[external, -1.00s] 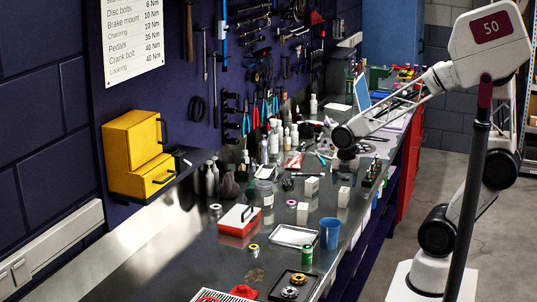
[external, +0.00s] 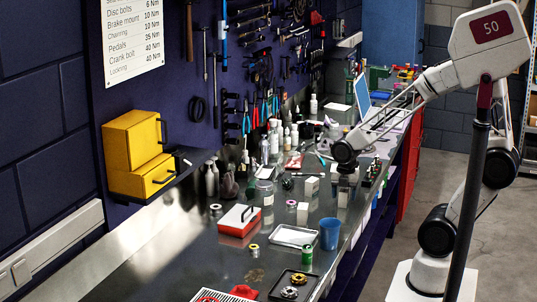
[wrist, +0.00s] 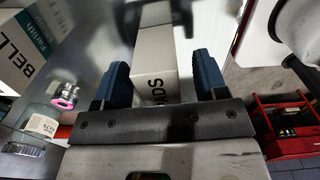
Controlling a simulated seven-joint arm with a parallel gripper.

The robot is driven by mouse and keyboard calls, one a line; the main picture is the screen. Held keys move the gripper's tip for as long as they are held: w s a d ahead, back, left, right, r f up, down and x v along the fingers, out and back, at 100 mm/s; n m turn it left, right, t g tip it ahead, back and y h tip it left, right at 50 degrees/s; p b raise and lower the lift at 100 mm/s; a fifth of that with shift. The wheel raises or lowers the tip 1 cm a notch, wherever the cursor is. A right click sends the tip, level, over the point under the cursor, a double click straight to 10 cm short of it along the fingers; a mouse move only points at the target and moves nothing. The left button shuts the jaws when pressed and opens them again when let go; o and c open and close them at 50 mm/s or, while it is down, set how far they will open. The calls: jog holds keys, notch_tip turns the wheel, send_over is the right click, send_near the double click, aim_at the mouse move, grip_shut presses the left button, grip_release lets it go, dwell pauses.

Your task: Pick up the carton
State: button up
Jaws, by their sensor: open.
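A white carton with dark lettering (wrist: 155,62) stands between the two blue fingers of my gripper (wrist: 160,78) in the wrist view. My gripper is open, with a finger on each side of the carton. I see no clear contact with either finger. In the external view my gripper (external: 347,176) is low over the right side of the bench, at a small white carton (external: 343,199). The gripper covers the carton's upper part there, and the fingers are hard to make out.
Two other white cartons (external: 311,187) and (external: 303,213) stand to the left. A carton marked BELL (wrist: 28,55) and a pink-ringed metal part (wrist: 66,97) lie left in the wrist view. A blue cup (external: 330,234) stands nearer the camera. A red tray (wrist: 283,128) is at right.

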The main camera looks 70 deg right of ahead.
jog(key=shift+f, duration=0.35)
dwell(0.3)
jog(key=c, duration=1)
